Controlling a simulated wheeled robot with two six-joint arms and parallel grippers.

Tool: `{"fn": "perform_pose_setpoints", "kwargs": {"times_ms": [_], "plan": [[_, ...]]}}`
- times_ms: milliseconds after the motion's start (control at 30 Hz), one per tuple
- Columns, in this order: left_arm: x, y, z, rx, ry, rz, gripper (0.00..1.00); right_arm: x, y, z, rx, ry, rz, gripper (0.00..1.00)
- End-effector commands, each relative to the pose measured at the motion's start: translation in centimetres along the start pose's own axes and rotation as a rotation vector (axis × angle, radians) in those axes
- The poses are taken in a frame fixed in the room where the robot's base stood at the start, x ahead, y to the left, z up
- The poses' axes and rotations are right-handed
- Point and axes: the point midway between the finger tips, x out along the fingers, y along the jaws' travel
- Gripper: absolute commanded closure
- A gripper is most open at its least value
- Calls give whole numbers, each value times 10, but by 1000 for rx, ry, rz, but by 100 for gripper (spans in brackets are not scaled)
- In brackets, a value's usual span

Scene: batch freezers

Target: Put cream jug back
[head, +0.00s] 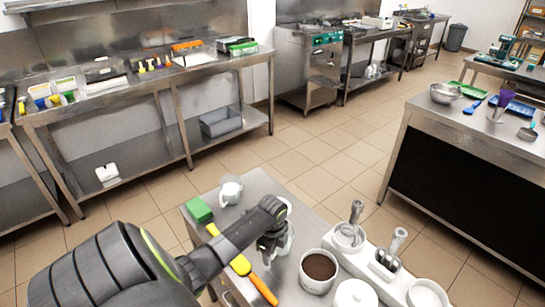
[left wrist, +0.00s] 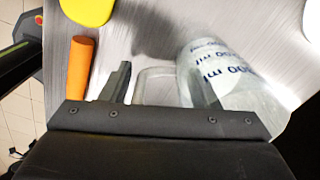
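A clear measuring jug with blue ml markings (left wrist: 230,72) stands on the steel worktop; in the head view it is mostly hidden behind my left gripper (head: 268,252). In the left wrist view, my left gripper (left wrist: 163,88) has its fingers apart. A clear loop, apparently the jug's handle (left wrist: 155,84), shows between them; I cannot tell whether they touch it. A small white jug (head: 230,190) stands at the worktop's back left, apart from the gripper. Which jug is the cream jug is not clear. My right gripper is out of view.
A green block (head: 198,210) and a yellow-and-orange spatula (head: 262,289) lie left of the gripper. A tub of brown contents (head: 318,270) and a white holder with metal scoops (head: 368,265) stand to the right. A steel counter (head: 470,145) is farther right.

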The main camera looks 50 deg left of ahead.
Motion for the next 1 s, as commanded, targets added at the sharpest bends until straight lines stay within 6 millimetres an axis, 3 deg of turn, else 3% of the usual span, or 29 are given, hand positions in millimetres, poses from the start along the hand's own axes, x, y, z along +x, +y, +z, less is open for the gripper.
{"fn": "perform_pose_setpoints", "kwargs": {"times_ms": [467, 1000], "plan": [[-8, -1, 0, 1, -1, -1, 36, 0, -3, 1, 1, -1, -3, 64], [-106, -1, 1, 1, -2, -3, 36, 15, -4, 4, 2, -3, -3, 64]]}}
